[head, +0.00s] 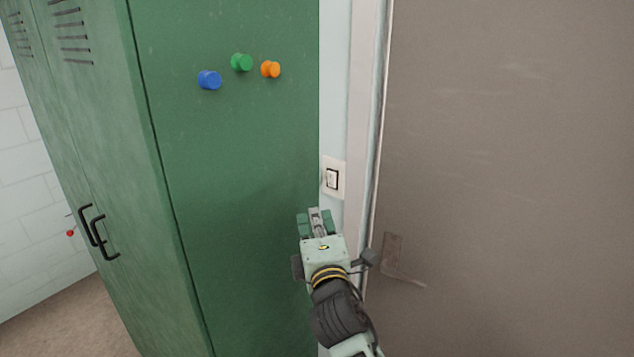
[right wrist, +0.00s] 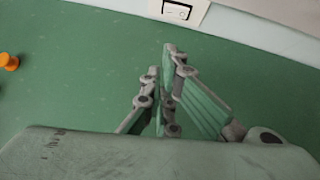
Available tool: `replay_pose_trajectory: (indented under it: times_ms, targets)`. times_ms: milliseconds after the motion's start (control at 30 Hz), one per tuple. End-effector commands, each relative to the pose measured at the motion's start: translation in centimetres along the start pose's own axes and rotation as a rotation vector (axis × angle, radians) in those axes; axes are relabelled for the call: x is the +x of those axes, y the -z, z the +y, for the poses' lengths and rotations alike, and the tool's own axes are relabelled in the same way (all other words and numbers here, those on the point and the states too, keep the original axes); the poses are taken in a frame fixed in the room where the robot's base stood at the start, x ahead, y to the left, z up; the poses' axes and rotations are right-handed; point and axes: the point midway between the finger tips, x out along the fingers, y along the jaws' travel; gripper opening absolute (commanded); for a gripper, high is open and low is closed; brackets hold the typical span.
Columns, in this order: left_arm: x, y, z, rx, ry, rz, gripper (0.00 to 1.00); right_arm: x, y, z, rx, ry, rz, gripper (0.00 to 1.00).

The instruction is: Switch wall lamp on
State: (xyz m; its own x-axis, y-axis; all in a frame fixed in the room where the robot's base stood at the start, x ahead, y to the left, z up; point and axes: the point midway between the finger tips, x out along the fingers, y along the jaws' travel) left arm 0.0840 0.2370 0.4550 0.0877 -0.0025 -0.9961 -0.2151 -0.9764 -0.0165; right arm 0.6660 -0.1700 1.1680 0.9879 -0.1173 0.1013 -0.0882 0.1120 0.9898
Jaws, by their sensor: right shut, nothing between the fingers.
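The wall switch (head: 332,179) is a white plate with a dark-framed rocker on the narrow wall strip between the green locker and the door frame. In the right wrist view the switch (right wrist: 178,11) shows at the top edge, partly cut off, beyond the fingertips. My right gripper (head: 315,213) is shut and empty, just below and slightly left of the switch, apart from it. Its fingers (right wrist: 165,60) come together in the right wrist view in front of the green locker side. No lamp is in view. My left gripper is not in view.
A green locker (head: 235,150) with black handles fills the left. Blue (head: 209,80), green (head: 241,62) and orange (head: 270,69) magnets stick out from its side. A brown door (head: 510,160) with a handle (head: 403,272) is close at the right.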

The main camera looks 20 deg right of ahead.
Motion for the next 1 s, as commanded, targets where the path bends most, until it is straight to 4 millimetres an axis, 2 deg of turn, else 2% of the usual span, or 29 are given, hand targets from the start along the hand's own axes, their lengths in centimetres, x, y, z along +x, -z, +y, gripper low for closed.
replay_pose_trajectory:
  times_ms: [133, 267, 700, 800, 1000]
  targets:
    - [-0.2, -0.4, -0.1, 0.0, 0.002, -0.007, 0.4, 0.6, 0.0, 0.1, 0.001, 0.0, 0.0, 0.0]
    - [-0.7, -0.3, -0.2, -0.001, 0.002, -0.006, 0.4, 2.2, 0.0, 0.2, 0.0, 0.0, -0.001, 0.0]
    - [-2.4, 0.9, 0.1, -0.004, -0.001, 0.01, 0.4, 10.3, 0.0, 0.1, 0.003, 0.002, 0.0, 0.0]
    - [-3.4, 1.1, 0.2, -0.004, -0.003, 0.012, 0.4, 11.4, -1.4, 0.3, -0.001, 0.002, -0.001, 0.0]
    - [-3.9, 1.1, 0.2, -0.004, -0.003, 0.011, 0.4, 12.7, -2.6, 0.1, 0.0, 0.001, 0.0, 0.0]
